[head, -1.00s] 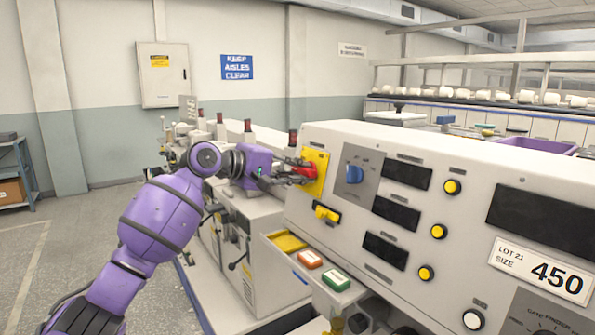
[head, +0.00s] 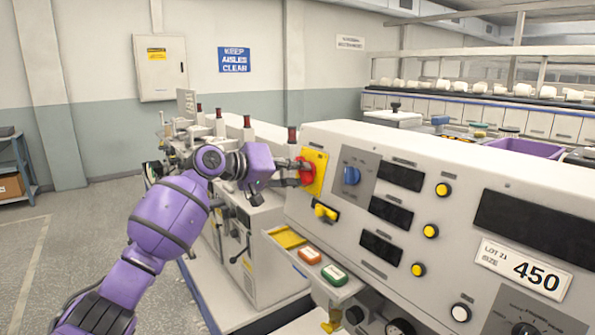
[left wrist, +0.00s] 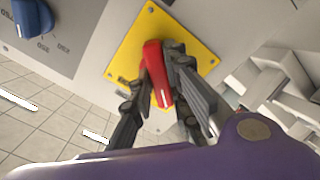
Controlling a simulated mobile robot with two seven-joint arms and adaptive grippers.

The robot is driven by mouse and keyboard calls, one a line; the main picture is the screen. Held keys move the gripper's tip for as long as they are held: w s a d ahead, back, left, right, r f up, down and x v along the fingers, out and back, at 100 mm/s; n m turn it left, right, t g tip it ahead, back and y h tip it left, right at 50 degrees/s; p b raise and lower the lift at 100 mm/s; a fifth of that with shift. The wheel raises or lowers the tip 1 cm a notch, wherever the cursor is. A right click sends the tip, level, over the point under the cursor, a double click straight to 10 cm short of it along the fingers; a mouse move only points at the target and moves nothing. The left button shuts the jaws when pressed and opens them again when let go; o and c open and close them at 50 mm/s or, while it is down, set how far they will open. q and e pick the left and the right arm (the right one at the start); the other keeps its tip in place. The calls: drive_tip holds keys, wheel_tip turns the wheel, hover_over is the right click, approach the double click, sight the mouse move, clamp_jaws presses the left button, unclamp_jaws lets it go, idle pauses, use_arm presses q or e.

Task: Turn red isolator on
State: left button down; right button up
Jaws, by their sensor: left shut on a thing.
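The red isolator handle (left wrist: 155,73) stands on a yellow square plate (left wrist: 187,38) on the machine's front panel. In the head view the handle (head: 306,172) shows only in part behind my fingers, against the yellow plate (head: 319,168). My left gripper (head: 300,172) is at the handle, shut on it. In the left wrist view the dark fingers of the gripper (left wrist: 160,92) lie on both sides of the red handle. The small markings on the plate are too small to read. My right gripper is not in view.
A blue rotary knob (head: 351,175) sits just right of the yellow plate. A yellow switch (head: 325,212) is below it. An open tray (head: 344,293) with an orange and a green block juts out under the panel.

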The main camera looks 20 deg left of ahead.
use_arm(q)
drive_tip(key=shift+m+b, duration=1.15)
drive_tip(key=shift+m, duration=3.75)
drive_tip(key=c, duration=1.7)
unclamp_jaws()
